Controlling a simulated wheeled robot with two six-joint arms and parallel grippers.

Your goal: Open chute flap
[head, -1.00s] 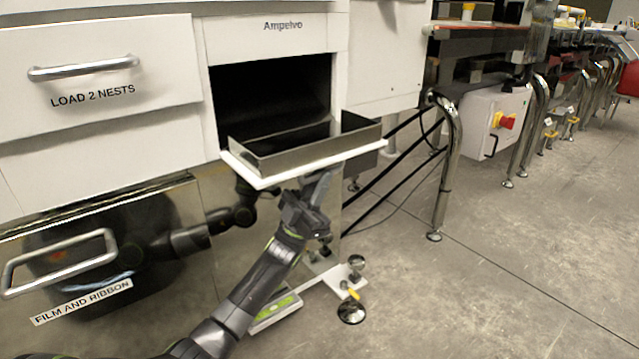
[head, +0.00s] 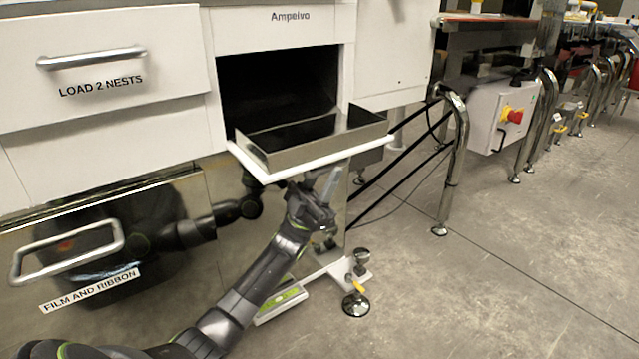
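The chute flap (head: 262,174) is a white panel with a shallow metal tray (head: 325,150) on its inner side. It is swung down and stands out from the dark chute opening (head: 275,90) under the "Ampelvo" label. My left gripper (head: 314,184) is just below the flap's outer edge. Its fingers look apart, with nothing seen between them. Whether a finger touches the flap's underside I cannot tell. My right gripper is not in view.
A levelling foot (head: 356,304) stands below the flap. Conveyor legs (head: 459,150) are to the right; open floor lies in front.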

